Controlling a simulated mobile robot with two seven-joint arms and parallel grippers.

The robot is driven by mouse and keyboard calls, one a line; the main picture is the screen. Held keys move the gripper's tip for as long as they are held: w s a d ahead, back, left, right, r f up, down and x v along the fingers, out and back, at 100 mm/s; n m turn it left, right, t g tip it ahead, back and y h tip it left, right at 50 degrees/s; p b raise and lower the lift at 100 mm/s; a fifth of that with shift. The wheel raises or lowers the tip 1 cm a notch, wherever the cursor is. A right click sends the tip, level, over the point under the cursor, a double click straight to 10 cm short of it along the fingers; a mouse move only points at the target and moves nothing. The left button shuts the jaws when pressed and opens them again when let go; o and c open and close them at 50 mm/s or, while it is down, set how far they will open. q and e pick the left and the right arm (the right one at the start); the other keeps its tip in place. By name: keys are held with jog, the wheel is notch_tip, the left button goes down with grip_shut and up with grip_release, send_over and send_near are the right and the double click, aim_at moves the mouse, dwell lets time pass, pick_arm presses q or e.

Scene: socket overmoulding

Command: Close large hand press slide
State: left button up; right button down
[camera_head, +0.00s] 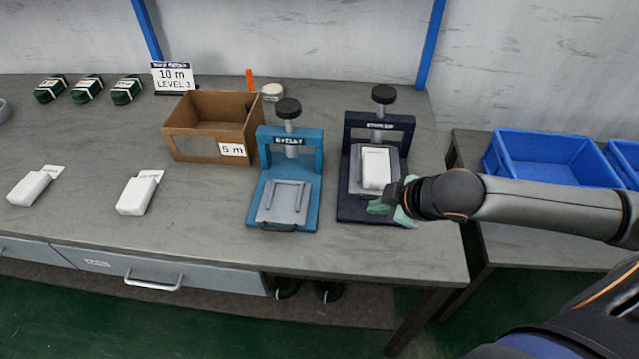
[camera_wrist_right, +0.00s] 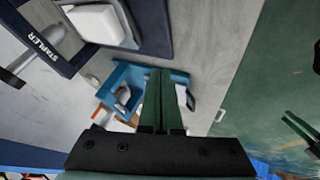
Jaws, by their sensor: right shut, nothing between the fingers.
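The large dark navy hand press (camera_head: 347,211) stands at the right of the bench, its black knob above the frame. Its grey slide (camera_head: 356,184) carries a white block (camera_head: 376,168) and sits back on the base, close to the press head. My right gripper (camera_head: 392,208) is at the front right of this press; its green fingers are shut and empty. I cannot tell whether they touch the slide. In the right wrist view the fingers (camera_wrist_right: 162,100) lie together, with the press (camera_wrist_right: 152,25) and white block (camera_wrist_right: 95,23) at upper left. Green prongs at that view's right edge may be my left gripper.
A smaller blue press (camera_head: 254,211) stands just left, its grey slide (camera_head: 283,204) forward. An open cardboard box (camera_head: 195,147) is behind it. White blocks (camera_head: 137,195) lie to the left. Blue crates (camera_head: 545,160) stand on the right table. The bench front is clear.

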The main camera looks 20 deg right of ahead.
aim_at(351, 182)
jog(key=shift+n, duration=0.4)
jog(key=b+x, duration=0.2)
jog(key=x, duration=0.8)
jog(key=shift+w, duration=0.1)
jog(key=w, duration=0.1)
jog(key=d, duration=0.1)
jog(key=w, duration=0.1)
jog(key=shift+w+d+r, duration=0.25)
jog(key=shift+w+d, duration=0.1)
jog(key=shift+d, duration=0.05)
pick_arm(q)
jog(key=shift+w+d+f, duration=0.2)
jog(key=shift+d+f, duration=0.1)
jog(key=shift+d, duration=0.05)
pick_arm(e)
jog(key=shift+w+d, duration=0.15)
jog(key=shift+w, duration=0.1)
jog(key=shift+w+d+p, duration=0.2)
jog(key=shift+w+d, duration=0.2)
jog(key=shift+w, duration=0.3)
jog(key=shift+w+d+p, duration=0.25)
jog(key=shift+w+d, duration=0.15)
jog(key=shift+w, duration=0.3)
jog(key=shift+w+d+p, duration=0.2)
jog(key=shift+w+d, duration=0.2)
jog(key=shift+w, duration=0.25)
pick_arm(q)
jog(key=shift+s+a+r, duration=0.15)
jog(key=shift+a, duration=0.3)
